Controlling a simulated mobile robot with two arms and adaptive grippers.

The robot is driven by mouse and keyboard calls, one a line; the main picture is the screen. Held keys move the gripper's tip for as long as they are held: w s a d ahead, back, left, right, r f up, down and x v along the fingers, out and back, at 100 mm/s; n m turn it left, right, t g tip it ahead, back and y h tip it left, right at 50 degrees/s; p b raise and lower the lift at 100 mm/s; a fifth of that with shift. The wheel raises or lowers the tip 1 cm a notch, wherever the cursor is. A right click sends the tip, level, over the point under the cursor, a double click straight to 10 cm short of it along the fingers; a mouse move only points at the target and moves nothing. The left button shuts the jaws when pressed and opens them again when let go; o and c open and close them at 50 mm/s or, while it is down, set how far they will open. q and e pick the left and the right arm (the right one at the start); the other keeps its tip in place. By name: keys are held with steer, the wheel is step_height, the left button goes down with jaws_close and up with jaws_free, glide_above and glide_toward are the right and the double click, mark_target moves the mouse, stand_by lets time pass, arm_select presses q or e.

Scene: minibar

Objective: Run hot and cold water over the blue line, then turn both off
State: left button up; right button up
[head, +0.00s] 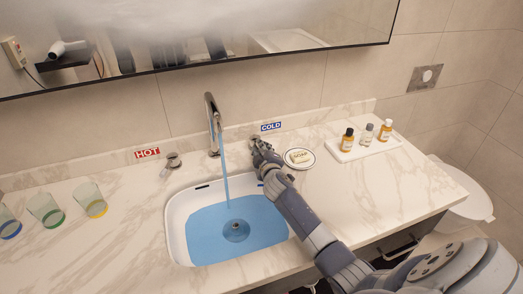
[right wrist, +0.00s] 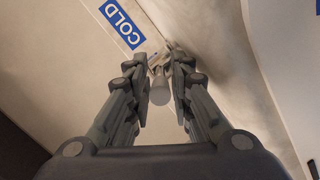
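The white sink (head: 181,216) has blue water (head: 207,238) over its floor; I cannot make out a separate blue line. The chrome faucet (head: 211,112) runs a blue stream down near the drain (head: 236,230). The hot tap (head: 173,160) stands left of the faucet by the red HOT label (head: 147,153). My right gripper (head: 259,148) is at the cold tap, below the blue COLD label (head: 271,126). In the right wrist view its partly spread fingers (right wrist: 157,68) straddle the cold tap's handle (right wrist: 159,90), with small gaps beside its knob. My left gripper is out of view.
A soap dish (head: 299,158) sits just right of my right gripper. A white tray (head: 385,147) with small bottles is farther right. Several glasses (head: 46,208) stand at the left. The counter between the glasses and sink is clear.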

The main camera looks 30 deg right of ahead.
steer(key=shift+c, duration=0.6)
jaws_close()
steer(key=shift+s+d+r+n+y+p, duration=0.15)
steer(key=shift+d+n+y+p, duration=0.2)
steer(key=shift+p, duration=0.2)
steer(key=shift+w+d+r+n+y+p, duration=0.1)
steer(key=shift+n+y+p, duration=0.15)
steer(key=shift+y+p, duration=0.25)
steer(key=shift+d+f+n+t+y+p, duration=0.2)
steer(key=shift+n+y+p, duration=0.1)
steer(key=shift+y, duration=0.15)
steer(key=shift+d+f+n+t+y+p, duration=0.1)
steer(key=shift+n+t+y+p, duration=0.1)
steer(key=shift+n+y+p, duration=0.15)
steer(key=shift+o, duration=0.6)
jaws_free()
